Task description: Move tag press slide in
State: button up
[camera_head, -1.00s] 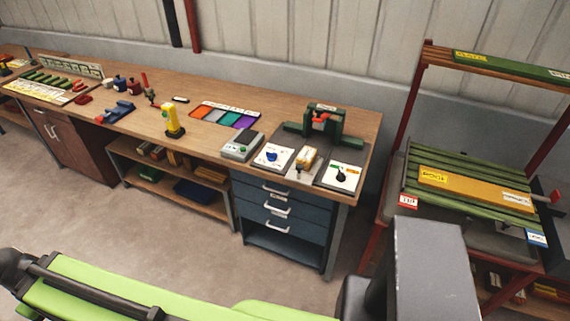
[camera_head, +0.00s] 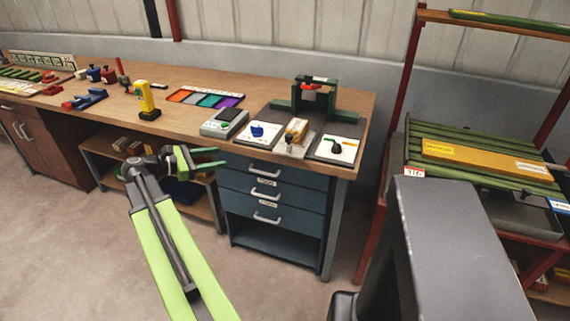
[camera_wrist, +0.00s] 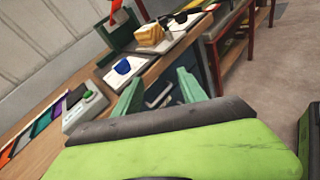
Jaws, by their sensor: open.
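The tag press (camera_head: 312,98) is a dark green frame with a red part on top, at the back right of the workbench. In front of it, a small slide-like piece with a tan block (camera_head: 296,129) sits between two white cards; I cannot tell how far in it sits. The tan block also shows in the wrist view (camera_wrist: 150,35), with the press (camera_wrist: 120,28) behind it, partly cut off. My gripper (camera_head: 222,157) is open and empty, in front of the bench's front edge, left of and lower than the press. Its green fingers (camera_wrist: 160,92) point towards the bench in the wrist view.
A grey box with a green button (camera_head: 224,123) stands left of the cards, and a yellow device (camera_head: 146,100) farther left. Blue drawers (camera_head: 266,190) with handles are below. A red-framed rack (camera_head: 393,150) stands to the right.

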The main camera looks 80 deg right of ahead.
jog(key=s+d+r+n+g+b, duration=0.15)
jog(key=s+d+g, duration=0.25)
jog(key=s, duration=0.4)
send_near(289, 135)
jog(key=shift+m, duration=0.25)
jog(key=x, duration=1)
jog(key=shift+d+f, duration=0.1)
jog(key=shift+f, duration=0.05)
jog(key=shift+c, duration=0.3)
grip_shut()
